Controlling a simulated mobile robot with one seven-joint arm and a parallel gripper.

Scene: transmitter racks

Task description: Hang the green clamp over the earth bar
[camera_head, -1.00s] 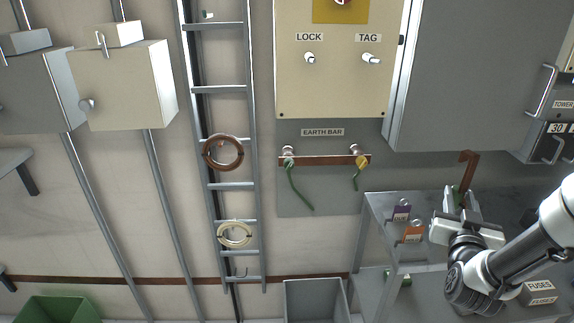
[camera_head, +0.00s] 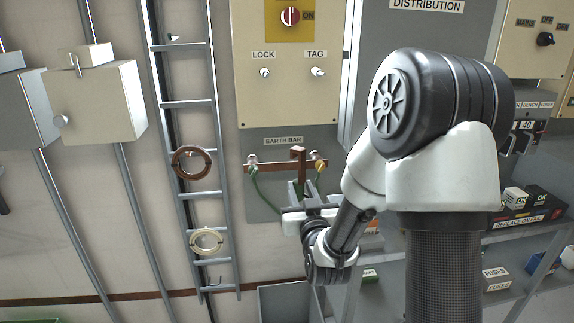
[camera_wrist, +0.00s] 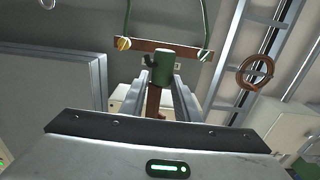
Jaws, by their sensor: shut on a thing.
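The green clamp, with a brown hooked top (camera_head: 298,153) and a green handle (camera_head: 297,190), stands upright in my gripper (camera_head: 308,212). My gripper is shut on its green part. In the wrist view the green handle (camera_wrist: 163,68) sits between the two fingers (camera_wrist: 166,95), with a brown piece below it. The earth bar (camera_head: 268,167) is a copper strip under the EARTH BAR label; it also shows in the wrist view (camera_wrist: 170,47). In the head view the hook overlaps the bar toward its right end. I cannot tell whether they touch.
Green leads hang from the bar's left stud (camera_head: 252,159) and yellow right stud (camera_head: 320,166). A cable ladder (camera_head: 188,130) with a brown coil (camera_head: 191,163) and a cream coil (camera_head: 206,241) stands to the left. A shelf unit (camera_head: 400,268) is at lower right.

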